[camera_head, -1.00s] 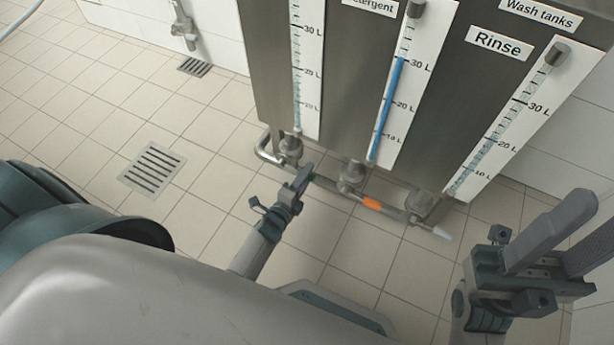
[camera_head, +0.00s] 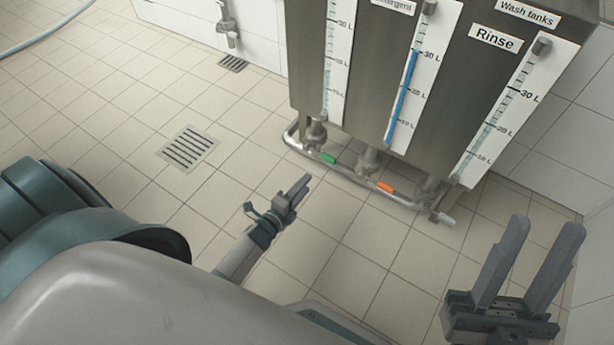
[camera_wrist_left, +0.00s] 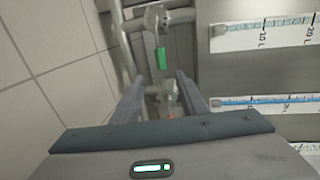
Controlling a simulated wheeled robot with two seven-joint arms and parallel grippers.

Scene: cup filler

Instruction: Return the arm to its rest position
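My left gripper (camera_head: 301,186) is over the tiled floor in front of the tanks, apart from the pipe in the head view. In the left wrist view, the fingers of my left gripper (camera_wrist_left: 158,82) are spread with nothing between them. My right gripper (camera_head: 546,226) is at the lower right, its two fingers pointing up, apart and empty. The steel tank unit (camera_head: 362,60) stands beyond both grippers. The green band also shows in the left wrist view (camera_wrist_left: 161,59).
Level gauges run down the tank front, with blue in the middle gauge (camera_head: 403,95). A "Rinse" label (camera_head: 495,39) is at the right. A floor drain (camera_head: 188,148) lies left of the tanks. The tiled floor between is clear. A hose (camera_head: 45,36) lies at the far left.

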